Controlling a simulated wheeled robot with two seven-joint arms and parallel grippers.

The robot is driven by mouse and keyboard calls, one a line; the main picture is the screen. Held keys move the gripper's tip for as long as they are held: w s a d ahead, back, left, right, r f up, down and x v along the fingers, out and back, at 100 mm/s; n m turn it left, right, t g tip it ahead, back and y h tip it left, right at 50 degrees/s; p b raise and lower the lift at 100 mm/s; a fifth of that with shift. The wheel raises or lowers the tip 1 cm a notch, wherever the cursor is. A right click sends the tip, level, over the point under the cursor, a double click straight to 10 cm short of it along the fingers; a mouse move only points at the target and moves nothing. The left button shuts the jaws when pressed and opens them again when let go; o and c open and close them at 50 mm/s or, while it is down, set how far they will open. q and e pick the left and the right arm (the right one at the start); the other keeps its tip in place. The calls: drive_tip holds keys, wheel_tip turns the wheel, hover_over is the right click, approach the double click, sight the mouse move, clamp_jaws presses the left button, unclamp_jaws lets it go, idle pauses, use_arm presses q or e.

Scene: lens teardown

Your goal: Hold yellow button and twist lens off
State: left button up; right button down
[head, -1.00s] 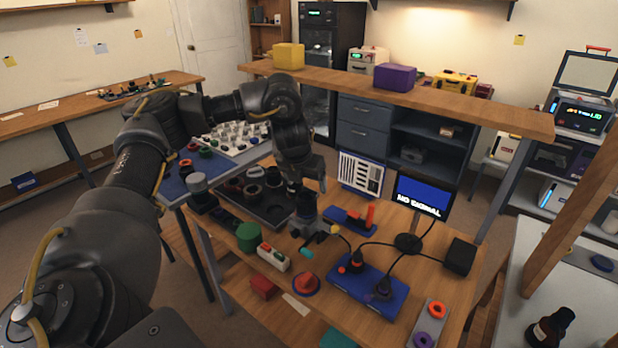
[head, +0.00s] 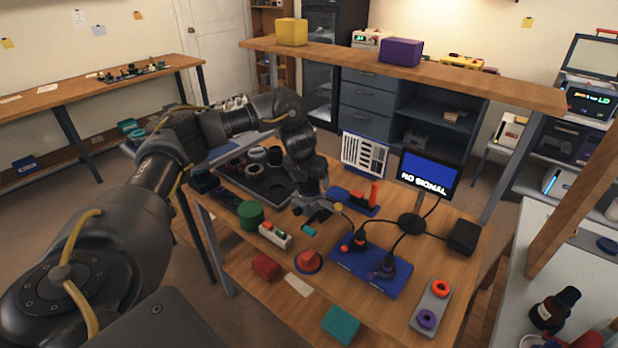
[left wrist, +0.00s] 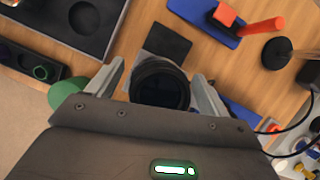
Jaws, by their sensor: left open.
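My left gripper (head: 314,204) is over the middle of the wooden workbench, pointing down. In the left wrist view its fingers (left wrist: 160,88) are open, one on each side of a round black lens (left wrist: 160,80). I see the lens end-on; I cannot tell whether either finger touches it. In the head view the gripper mostly hides the lens and what it sits on. A small yellow knob (head: 337,208) shows just right of the fingertips; I cannot tell whether it is the yellow button. My right gripper is not in view.
A blue base (head: 370,272) with cabled black parts stands to the right, before a monitor (head: 430,173). Another blue base with a red post (head: 373,193) is behind the gripper. A dark tray (head: 265,186), green cylinder (head: 250,215) and red block (head: 266,267) are nearby.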

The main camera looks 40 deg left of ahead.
use_arm(q)
drive_tip(key=c, duration=1.2)
drive_tip(key=shift+r+n+p, duration=0.2)
drive_tip(key=shift+n+p, duration=0.1)
drive_tip(key=shift+p, duration=0.2)
drive_tip(key=shift+n+y+p, duration=0.4)
drive_tip(key=shift+n+p, duration=0.5)
drive_tip(key=shift+p, duration=0.25)
drive_tip(key=shift+a+f, duration=0.1)
drive_tip(key=shift+n+p, duration=0.4)
drive_tip(key=shift+p, duration=0.2)
drive_tip(key=shift+n+g+y+p, duration=0.4)
drive_tip(key=shift+n+p, duration=0.3)
drive_tip(key=shift+p, duration=0.3)
drive_tip(key=shift+n+p, duration=0.3)
drive_tip(key=shift+p, duration=0.05)
